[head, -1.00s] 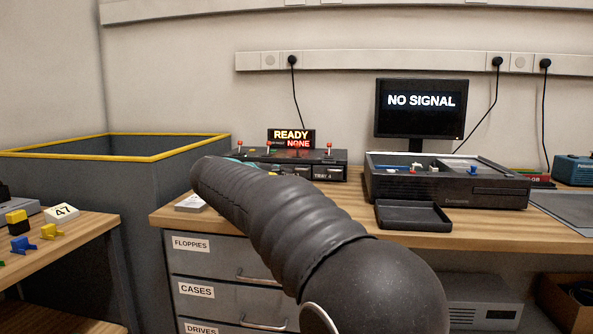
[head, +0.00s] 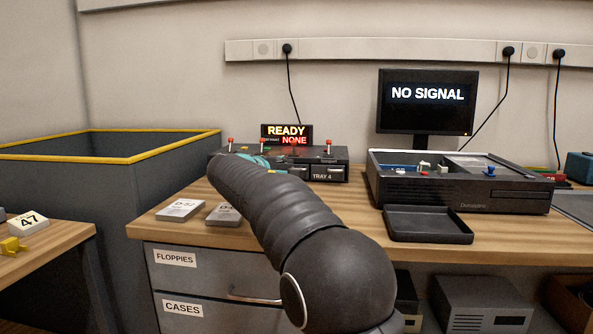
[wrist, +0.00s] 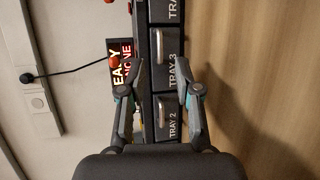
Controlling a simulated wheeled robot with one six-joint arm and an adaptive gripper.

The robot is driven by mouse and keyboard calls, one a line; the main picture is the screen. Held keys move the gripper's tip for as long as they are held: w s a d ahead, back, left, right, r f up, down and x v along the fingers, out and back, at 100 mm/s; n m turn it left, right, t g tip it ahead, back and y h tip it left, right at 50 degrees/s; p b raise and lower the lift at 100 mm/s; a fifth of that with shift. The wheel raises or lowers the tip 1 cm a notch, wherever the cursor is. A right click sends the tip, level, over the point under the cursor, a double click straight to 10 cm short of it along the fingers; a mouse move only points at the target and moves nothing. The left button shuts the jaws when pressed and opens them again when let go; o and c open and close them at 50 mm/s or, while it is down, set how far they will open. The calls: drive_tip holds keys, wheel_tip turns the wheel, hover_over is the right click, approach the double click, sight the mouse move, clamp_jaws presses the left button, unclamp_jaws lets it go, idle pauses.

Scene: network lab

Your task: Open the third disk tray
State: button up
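The disk unit (head: 328,172) is a dark box at the back of the bench, with a row of trays and red-tipped levers on top. In the wrist view it appears turned on its side. The third tray, labelled TRAY 3 (wrist: 172,62), has a light metal handle (wrist: 158,45) and looks shut. TRAY 2 (wrist: 171,127) lies below it in that view. My gripper (wrist: 158,78) is open and empty, its fingers on either side of the tray row, near the border of trays 2 and 3. Contact cannot be told. In the head view my arm hides most of the gripper.
A sign (head: 286,135) reading READY and NONE stands on the unit. Grey disks (head: 180,209) lie on the bench's left front. A black computer case (head: 460,190) and an empty black tray (head: 428,225) stand right of my arm. A yellow-rimmed bin (head: 110,160) is at left.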

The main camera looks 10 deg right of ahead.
sight(296, 166)
drive_tip(key=x, duration=0.6)
clamp_jaws()
